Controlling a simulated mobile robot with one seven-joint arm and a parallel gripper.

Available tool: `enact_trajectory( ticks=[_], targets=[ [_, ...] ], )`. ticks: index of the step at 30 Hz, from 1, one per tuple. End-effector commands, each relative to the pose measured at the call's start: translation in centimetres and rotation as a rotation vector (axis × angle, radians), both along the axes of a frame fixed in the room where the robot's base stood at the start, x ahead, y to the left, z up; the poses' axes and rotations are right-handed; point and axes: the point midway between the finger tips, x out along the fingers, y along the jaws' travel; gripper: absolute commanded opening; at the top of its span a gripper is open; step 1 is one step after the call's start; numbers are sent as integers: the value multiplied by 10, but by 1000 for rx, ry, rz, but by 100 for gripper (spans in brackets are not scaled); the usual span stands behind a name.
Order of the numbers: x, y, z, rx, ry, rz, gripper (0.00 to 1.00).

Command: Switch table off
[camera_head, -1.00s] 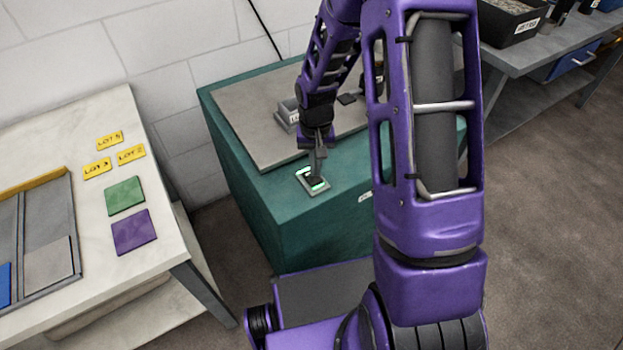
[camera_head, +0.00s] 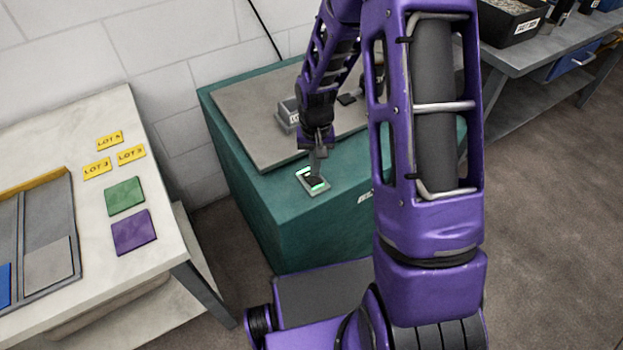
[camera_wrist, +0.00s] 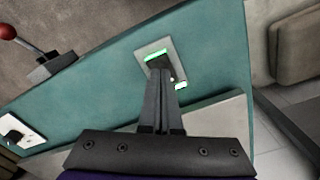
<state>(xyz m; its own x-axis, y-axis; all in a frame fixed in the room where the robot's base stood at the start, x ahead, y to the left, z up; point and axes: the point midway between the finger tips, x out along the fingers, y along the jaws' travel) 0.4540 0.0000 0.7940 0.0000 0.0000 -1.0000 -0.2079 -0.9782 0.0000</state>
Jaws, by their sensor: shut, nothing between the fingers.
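The table is a teal cabinet (camera_head: 245,190) with a grey top plate (camera_head: 250,135). A small switch (camera_head: 310,181) with a light plate and glowing green marks sits on its near edge. In the wrist view the switch (camera_wrist: 155,54) shows a green bar at its top and a smaller green light at its lower right. My gripper (camera_head: 315,174) is shut and empty, pointing down at the switch. In the wrist view its fingertips (camera_wrist: 160,72) cover the middle of the switch. I cannot tell whether they touch it.
A lever with a red knob (camera_wrist: 8,32) and a white plate with a black part (camera_wrist: 14,132) show in the wrist view. A small grey box (camera_head: 288,115) lies on the top plate. A white bench (camera_head: 80,240) with green and purple squares stands at left.

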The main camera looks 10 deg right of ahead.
Motion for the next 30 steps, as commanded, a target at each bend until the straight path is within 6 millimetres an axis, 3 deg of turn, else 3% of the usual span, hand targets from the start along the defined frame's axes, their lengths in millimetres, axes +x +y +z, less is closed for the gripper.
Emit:
enact_trajectory(
  ticks=[30],
  targets=[
    [0,0,-8,0,0,0,0]
  ],
)
